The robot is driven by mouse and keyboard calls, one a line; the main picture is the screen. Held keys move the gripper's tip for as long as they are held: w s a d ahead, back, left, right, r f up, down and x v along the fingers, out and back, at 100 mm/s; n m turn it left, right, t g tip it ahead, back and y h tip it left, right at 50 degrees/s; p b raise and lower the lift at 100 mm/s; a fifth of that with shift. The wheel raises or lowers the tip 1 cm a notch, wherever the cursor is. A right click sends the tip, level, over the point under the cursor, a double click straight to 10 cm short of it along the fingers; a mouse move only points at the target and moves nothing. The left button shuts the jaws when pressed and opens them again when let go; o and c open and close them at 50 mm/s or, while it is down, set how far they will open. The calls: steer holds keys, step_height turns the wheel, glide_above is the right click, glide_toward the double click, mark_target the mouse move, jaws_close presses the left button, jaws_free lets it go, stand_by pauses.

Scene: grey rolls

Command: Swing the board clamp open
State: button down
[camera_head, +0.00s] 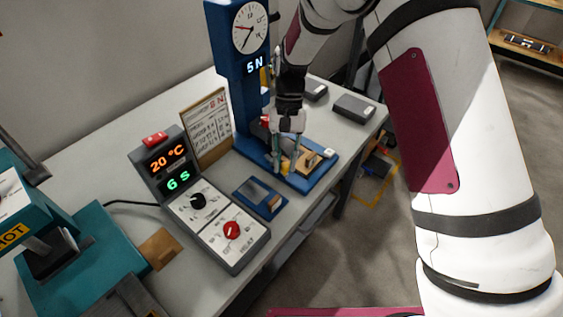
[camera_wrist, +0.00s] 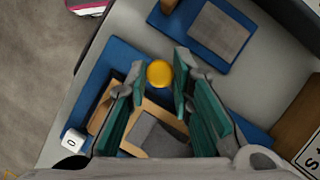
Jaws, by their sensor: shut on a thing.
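The blue stand (camera_head: 240,100) has a dial, a "5 N" readout and a flat blue base (camera_wrist: 118,58). On the base lies a tan wooden piece (camera_head: 309,162) with a dark grey block (camera_wrist: 158,137) over it in the wrist view. The board clamp shows as a round yellow knob (camera_wrist: 159,73), also visible low by the fingers in the head view (camera_head: 285,167). My gripper (camera_wrist: 159,84) points down at the base and is shut on the yellow knob, with a teal finger on each side. The clamp's arm and hinge are mostly hidden by my fingers.
A control box (camera_head: 218,222) with dials and a small blue plate with a grey pad (camera_head: 260,197) stand left of the base. A card stand (camera_head: 207,130) is behind. Two grey boxes (camera_head: 354,107) sit to the right, near the table edge.

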steer(key=shift+w+d+n+h+b, duration=0.2)
steer(key=shift+w+n+h+b, duration=0.1)
steer(key=shift+n, duration=0.35)
steer(key=shift+w+d+n+h+b, duration=0.15)
steer(key=shift+n+h+b, duration=0.1)
steer(key=shift+n, duration=0.4)
steer(key=c, duration=1.4)
jaws_free()
steer(key=v, duration=1.2)
steer(key=shift+d, duration=0.1)
